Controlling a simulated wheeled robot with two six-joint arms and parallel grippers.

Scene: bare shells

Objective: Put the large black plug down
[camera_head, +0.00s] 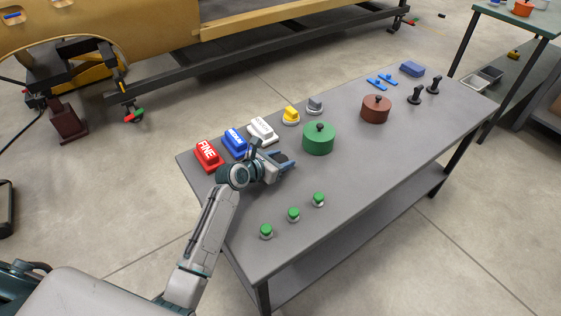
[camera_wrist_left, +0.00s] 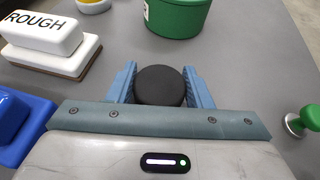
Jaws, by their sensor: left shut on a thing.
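The large black plug (camera_wrist_left: 160,86) shows in the left wrist view as a round, dark disc-like top between two blue fingers. My left gripper (camera_wrist_left: 160,88) is shut on it, with a finger on each side. In the head view my left gripper (camera_head: 283,163) is over the left part of the grey table (camera_head: 350,180), in front of the white block and left of the green pot. The plug is not clear in the head view, being hidden by the gripper. I cannot tell whether its underside touches the table. My right gripper is not in view.
Red (camera_head: 208,155), blue (camera_head: 235,142) and white (camera_head: 262,129) blocks line the back left. A green pot (camera_head: 318,140) and a brown pot (camera_head: 375,110) stand farther right. Three green knobs (camera_head: 293,214) line the front. The table is bare between the knobs and the pots.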

